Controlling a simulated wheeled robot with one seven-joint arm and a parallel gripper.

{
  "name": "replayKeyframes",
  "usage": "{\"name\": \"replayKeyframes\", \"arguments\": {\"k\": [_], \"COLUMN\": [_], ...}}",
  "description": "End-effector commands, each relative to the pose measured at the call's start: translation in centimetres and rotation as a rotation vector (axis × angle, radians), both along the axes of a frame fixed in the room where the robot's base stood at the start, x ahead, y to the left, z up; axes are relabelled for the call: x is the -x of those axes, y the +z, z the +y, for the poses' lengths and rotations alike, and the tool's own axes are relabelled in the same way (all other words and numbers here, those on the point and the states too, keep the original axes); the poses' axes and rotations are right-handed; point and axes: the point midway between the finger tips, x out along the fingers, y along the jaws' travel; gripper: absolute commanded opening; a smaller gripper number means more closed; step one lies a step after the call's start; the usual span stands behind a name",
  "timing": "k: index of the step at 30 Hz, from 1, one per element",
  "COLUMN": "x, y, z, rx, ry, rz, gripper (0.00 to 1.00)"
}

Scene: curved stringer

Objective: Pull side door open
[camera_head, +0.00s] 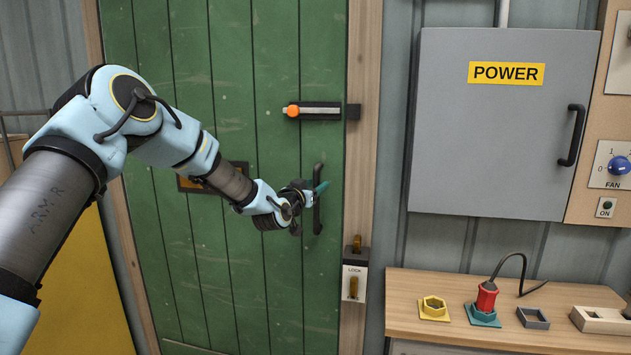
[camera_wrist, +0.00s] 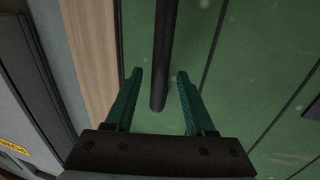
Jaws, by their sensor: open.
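The green plank side door (camera_head: 280,60) sits in its wooden frame and looks shut. Its black vertical bar handle (camera_head: 318,222) is near the door's right edge. My gripper (camera_head: 322,187) is at the handle's upper half, partly hidden by my wrist. In the wrist view, the teal fingers of my gripper (camera_wrist: 159,80) are open, one on each side of the handle (camera_wrist: 165,40). Small gaps show between the bar and both fingers.
A sliding bolt (camera_head: 315,111) with an orange knob is on the door above the handle. A LOCK plate (camera_head: 354,283) is on the right frame post. A grey POWER cabinet (camera_head: 480,150) and a wooden bench (camera_head: 450,342) with several fittings stand to the right.

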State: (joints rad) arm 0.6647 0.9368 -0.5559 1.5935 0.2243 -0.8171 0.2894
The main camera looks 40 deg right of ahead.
Motion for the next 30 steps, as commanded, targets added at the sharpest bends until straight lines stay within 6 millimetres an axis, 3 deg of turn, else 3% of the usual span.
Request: {"name": "replayKeyframes", "arguments": {"k": [13,27,30], "x": [-0.40,-0.39,-0.39], "y": [-0.08,-0.07,-0.07], "z": [-0.94,-0.91,-0.91], "rx": [-0.001,-0.001,-0.001], "ry": [0.000,0.000,0.000], "rz": [0.000,0.000,0.000], "gripper": [0.55,0.02,0.00]}}
